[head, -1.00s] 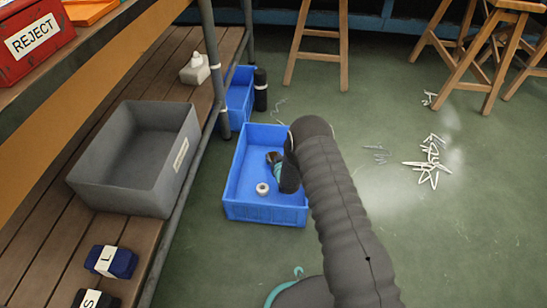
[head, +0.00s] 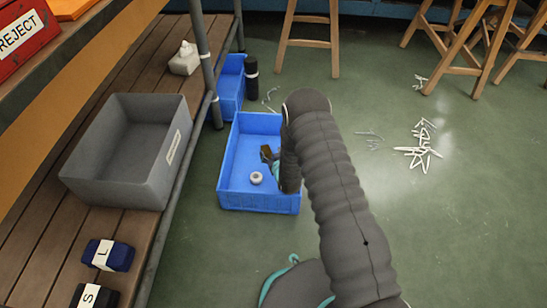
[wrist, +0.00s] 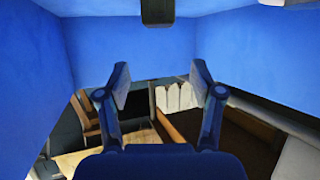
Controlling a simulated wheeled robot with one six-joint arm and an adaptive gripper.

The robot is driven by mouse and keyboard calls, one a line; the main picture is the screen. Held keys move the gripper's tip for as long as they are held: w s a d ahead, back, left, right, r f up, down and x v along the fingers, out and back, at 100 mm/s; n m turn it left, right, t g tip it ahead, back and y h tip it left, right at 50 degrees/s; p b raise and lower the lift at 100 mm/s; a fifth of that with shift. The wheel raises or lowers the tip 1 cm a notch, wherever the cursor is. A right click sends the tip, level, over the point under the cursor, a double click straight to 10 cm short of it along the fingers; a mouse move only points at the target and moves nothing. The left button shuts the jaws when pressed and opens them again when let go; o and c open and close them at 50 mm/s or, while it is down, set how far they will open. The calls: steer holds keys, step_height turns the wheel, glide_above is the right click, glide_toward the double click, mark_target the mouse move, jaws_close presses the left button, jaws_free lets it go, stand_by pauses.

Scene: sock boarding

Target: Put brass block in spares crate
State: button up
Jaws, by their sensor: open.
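My gripper (wrist: 160,78) is open in the wrist view, with nothing between its fingers. A small dark block (wrist: 157,12) shows beyond the fingers at the top edge of that view, apart from them; it may be the brass block. In the head view, a small brownish shape (head: 266,153) shows over the large blue crate (head: 228,192), beside my arm's end; I cannot tell whether it is the block or part of my gripper. My arm hides most of the gripper there. A grey crate (head: 105,182) stands on the shelf; its label is unreadable, so I cannot tell which crate is for spares.
A white ring-shaped thing (head: 256,178) lies in the large blue crate. A smaller blue crate (head: 232,88) and a dark cylinder (head: 251,80) stand behind it. Wooden stools stand behind; pale pieces (head: 425,145) lie on the floor at right.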

steer(key=shift+v, duration=2.3)
steer(key=w+d+r+m+g+h, duration=0.1)
steer(key=w+d+r, duration=0.1)
steer(key=r, duration=0.7)
steer(key=w+d+r+h, duration=0.1)
steer(key=d+r, duration=0.2)
steer(key=r, duration=0.6)
steer(key=s+d+r+m+g+h, duration=0.1)
steer(key=s+d+r, duration=0.25)
steer(key=r, duration=0.45)
steer(key=s+d+r+g, duration=0.15)
steer(key=s+r, duration=0.25)
steer(key=r, duration=0.5)
steer(key=s+d+r+m+g+h, duration=0.1)
steer(key=s+d+r, duration=0.2)
steer(key=s+r, duration=0.35)
steer(key=s+d+r+g, duration=0.1)
steer(key=s+d+r, duration=0.25)
steer(key=s, duration=0.65)
steer(key=s+d+r+m+g, duration=0.1)
steer(key=s+r, duration=0.1)
steer(key=s, duration=1.4)
steer(key=shift+s+d+h, duration=0.15)
steer(key=shift+s+h, duration=0.15)
steer(key=shift+s, duration=0.1)
